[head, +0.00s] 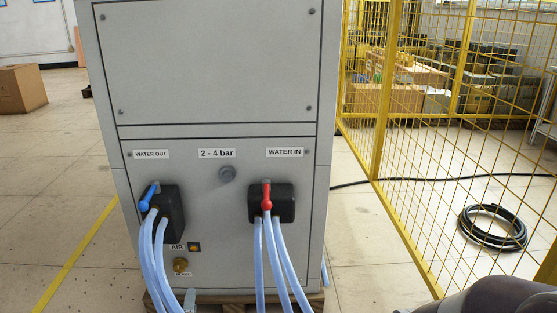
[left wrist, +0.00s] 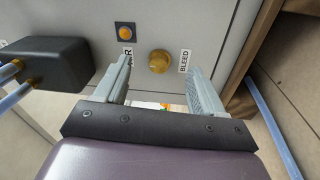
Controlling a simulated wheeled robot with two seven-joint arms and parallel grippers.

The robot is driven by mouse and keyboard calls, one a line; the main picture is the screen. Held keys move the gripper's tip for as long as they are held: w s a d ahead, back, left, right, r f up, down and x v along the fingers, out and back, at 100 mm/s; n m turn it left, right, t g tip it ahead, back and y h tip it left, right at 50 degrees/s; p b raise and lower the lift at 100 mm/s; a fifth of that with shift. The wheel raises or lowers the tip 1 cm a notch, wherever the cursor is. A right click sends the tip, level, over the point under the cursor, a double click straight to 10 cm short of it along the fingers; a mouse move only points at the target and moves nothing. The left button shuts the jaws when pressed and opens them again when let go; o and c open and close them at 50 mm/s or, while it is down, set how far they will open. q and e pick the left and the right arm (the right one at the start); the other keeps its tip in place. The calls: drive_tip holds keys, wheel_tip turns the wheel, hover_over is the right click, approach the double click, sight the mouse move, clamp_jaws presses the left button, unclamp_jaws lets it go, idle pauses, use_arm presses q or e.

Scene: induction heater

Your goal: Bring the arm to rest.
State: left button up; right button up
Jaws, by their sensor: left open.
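The grey cabinet (head: 215,70) of the heater stands in the middle of the head view. My left gripper shows only as a small grey fingertip at the bottom edge (head: 189,300), by the blue-white hoses. In the left wrist view my left gripper (left wrist: 160,66) is open, with nothing between its fingers. The brass bleed knob (left wrist: 159,62) is in front of the gap, on the panel; it also shows in the head view (head: 181,265). I cannot tell how far the fingers are from it. My right gripper is not in view.
A blue lever (head: 149,196) and a red lever (head: 266,195) sit on black blocks with several hoses (head: 160,260) hanging down. A yellow mesh fence (head: 430,150) stands at right, with a coiled black hose (head: 492,228) behind it. Floor at left is clear; a cardboard box (head: 22,89) lies further back.

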use_arm(q)
drive_tip(key=s+d+f+m+g+p, duration=0.2)
drive_tip(key=s+f+m+g, duration=0.6)
drive_tip(key=f+g, duration=0.2)
drive_tip(key=s+d+r+m+g+h+p, duration=0.1)
drive_tip(key=s+d+r+m+g+p, duration=0.15)
drive_tip(key=s+r, duration=0.7)
drive_tip(key=s+d+r+m+g+p, duration=0.1)
drive_tip(key=s+r+m+g+p, duration=0.4)
drive_tip(key=r, duration=0.8)
drive_tip(key=s+d+r+m+g+h+p, duration=0.1)
drive_tip(key=s+r+m+g+p, duration=0.15)
drive_tip(key=s+r, duration=0.7)
wheel_tip(320, 180, up, 49)
drive_tip(key=w+d+t+p, duration=0.1)
drive_tip(key=t+p, duration=0.1)
drive_tip(key=p, duration=3.9)
drive_tip(key=shift+d, duration=0.35)
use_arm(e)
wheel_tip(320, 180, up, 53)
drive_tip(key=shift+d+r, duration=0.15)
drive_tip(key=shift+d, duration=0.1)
use_arm(q)
drive_tip(key=shift+w, duration=0.1)
